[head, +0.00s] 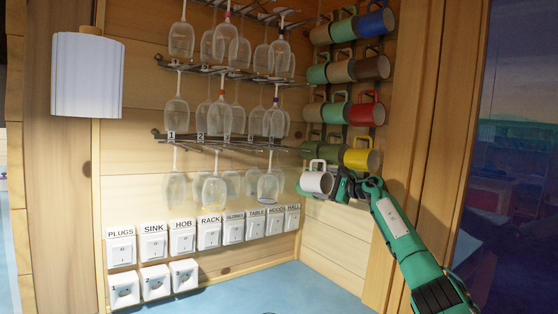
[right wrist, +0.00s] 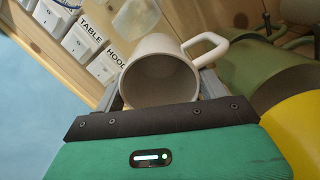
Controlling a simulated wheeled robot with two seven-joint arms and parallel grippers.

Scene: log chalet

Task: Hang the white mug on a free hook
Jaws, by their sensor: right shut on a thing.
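The white mug (head: 317,182) is below the mug rows on the right wall, beneath a green mug (head: 328,154). My right gripper (head: 343,186) is shut on the white mug, with its arm coming from the lower right. In the right wrist view the white mug (right wrist: 160,75) sits between the fingers, its opening toward the camera and its handle at the upper right. Mugs hang in several rows, among them a yellow mug (head: 361,155) and a red mug (head: 366,111). I cannot tell whether the white mug touches a hook. My left gripper is not in view.
Wine glasses (head: 214,190) hang from wire racks (head: 215,145) left of the mugs. Labelled switches (head: 208,233) and sockets line the wall below. A wooden post (head: 405,150) and a window stand right of the mugs. The blue counter (head: 300,292) below is clear.

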